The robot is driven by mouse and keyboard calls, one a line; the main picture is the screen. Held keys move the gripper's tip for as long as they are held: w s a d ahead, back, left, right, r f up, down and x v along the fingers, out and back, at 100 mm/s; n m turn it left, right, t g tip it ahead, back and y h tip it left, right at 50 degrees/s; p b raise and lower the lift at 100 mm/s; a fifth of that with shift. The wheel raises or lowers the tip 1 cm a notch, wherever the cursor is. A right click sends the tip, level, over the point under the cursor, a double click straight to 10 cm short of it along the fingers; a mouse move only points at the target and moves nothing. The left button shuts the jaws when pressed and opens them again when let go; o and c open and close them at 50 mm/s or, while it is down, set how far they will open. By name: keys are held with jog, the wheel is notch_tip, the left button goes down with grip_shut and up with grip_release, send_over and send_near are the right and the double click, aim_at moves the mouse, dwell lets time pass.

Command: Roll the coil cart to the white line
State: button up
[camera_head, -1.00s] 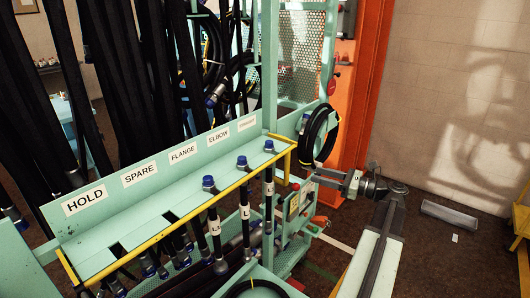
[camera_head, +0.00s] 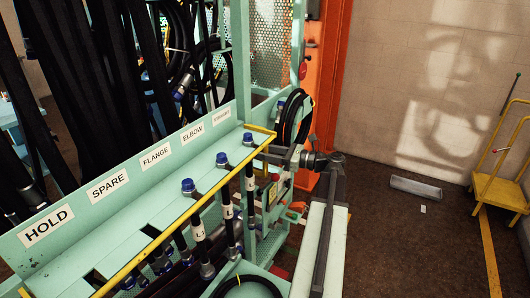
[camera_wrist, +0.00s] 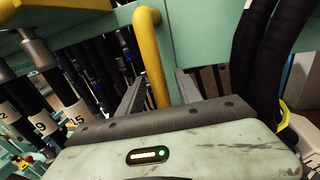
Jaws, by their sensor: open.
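A mint-green rack or cart (camera_head: 122,212) fills the left and middle of the head view, with a yellow rail (camera_head: 190,212) along its front. I cannot tell for sure whether this is the coil cart. My gripper (camera_head: 282,152) is at the rail's right end. In the wrist view my gripper (camera_wrist: 160,82) is open, with its two fingers on either side of a yellow bar (camera_wrist: 152,55). I cannot tell whether they touch it. A black hose coil (camera_head: 293,118) hangs just behind my gripper. I cannot make out the white line clearly.
Blue-capped hoses (camera_head: 188,186) stand in the labelled shelf. An orange column (camera_head: 326,85) rises behind. A grey trough (camera_head: 415,187) lies by the wall, and a yellow step-like stand (camera_head: 500,188) is at right. The brown floor between them is mostly clear.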

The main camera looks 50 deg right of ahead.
jog(key=shift+w+a, duration=0.1)
jog(key=shift+w, duration=0.1)
grip_shut()
dwell(1.3)
